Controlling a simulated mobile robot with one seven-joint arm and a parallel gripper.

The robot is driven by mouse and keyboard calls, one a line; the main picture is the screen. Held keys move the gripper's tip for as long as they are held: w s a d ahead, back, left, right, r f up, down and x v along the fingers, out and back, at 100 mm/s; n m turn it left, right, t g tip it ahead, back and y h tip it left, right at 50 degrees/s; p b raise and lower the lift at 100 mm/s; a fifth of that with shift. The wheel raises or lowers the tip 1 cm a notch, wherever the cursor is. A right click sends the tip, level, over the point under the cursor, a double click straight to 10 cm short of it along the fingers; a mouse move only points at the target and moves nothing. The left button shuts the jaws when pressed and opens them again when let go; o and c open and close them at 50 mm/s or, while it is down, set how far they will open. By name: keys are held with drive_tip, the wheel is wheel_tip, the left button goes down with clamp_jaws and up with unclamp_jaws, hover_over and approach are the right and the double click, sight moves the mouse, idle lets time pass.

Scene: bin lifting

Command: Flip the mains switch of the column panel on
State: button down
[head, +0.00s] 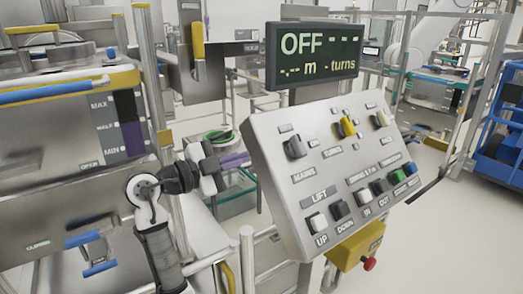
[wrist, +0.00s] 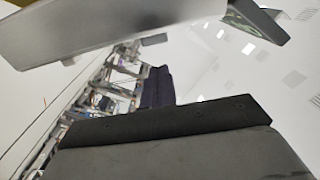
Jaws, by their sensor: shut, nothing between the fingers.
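The tilted grey column panel (head: 320,205) stands right of centre in the head view. Its mains switch (head: 294,147) is a dark knob at the upper left, above the MAINS label. The display (head: 315,55) above the panel reads OFF. My gripper (head: 238,160) is just left of the panel's left edge, with purple fingers shut and empty. I cannot tell whether the fingertips touch the panel edge. In the wrist view the shut fingers (wrist: 157,87) point away below a grey plate, probably the panel (wrist: 110,28). The mains switch does not show there.
Other knobs, including a yellow one (head: 347,127), and several push buttons (head: 341,209) crowd the panel. A yellow box with a red button (head: 369,263) hangs below it. Metal rails (head: 248,260) and a bin lifter with a level scale (head: 115,130) stand at the left.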

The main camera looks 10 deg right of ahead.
sight(293, 140)
drive_tip(key=p+x, duration=0.5)
drive_tip(key=x, duration=0.7)
drive_tip(key=shift+d+r, duration=0.1)
drive_tip(key=shift+w+d, duration=0.2)
drive_tip(key=shift+d, duration=0.25)
drive_tip(key=shift+w+r+m+g+y, duration=0.1)
drive_tip(key=shift+m+g+y, duration=0.15)
drive_tip(key=shift+g, duration=0.25)
drive_tip(key=shift+w+m+g+y, duration=0.15)
drive_tip(key=shift+m+g+y, duration=0.1)
drive_tip(key=shift+g, duration=0.25)
drive_tip(key=shift+w+d+r+m+g+y+b, duration=0.15)
drive_tip(key=shift+w+m+g+y+b, duration=0.2)
drive_tip(key=shift+g+b, duration=0.4)
drive_tip(key=shift+w+d+r+b, duration=0.3)
drive_tip(key=shift+w+d+b, duration=0.1)
drive_tip(key=shift+b, duration=0.85)
drive_tip(key=shift+w+d+r+b, duration=0.35)
drive_tip(key=shift+d+b, duration=0.1)
drive_tip(key=shift+b, duration=0.3)
drive_tip(key=shift+d, duration=0.15)
drive_tip(key=shift+r, duration=0.15)
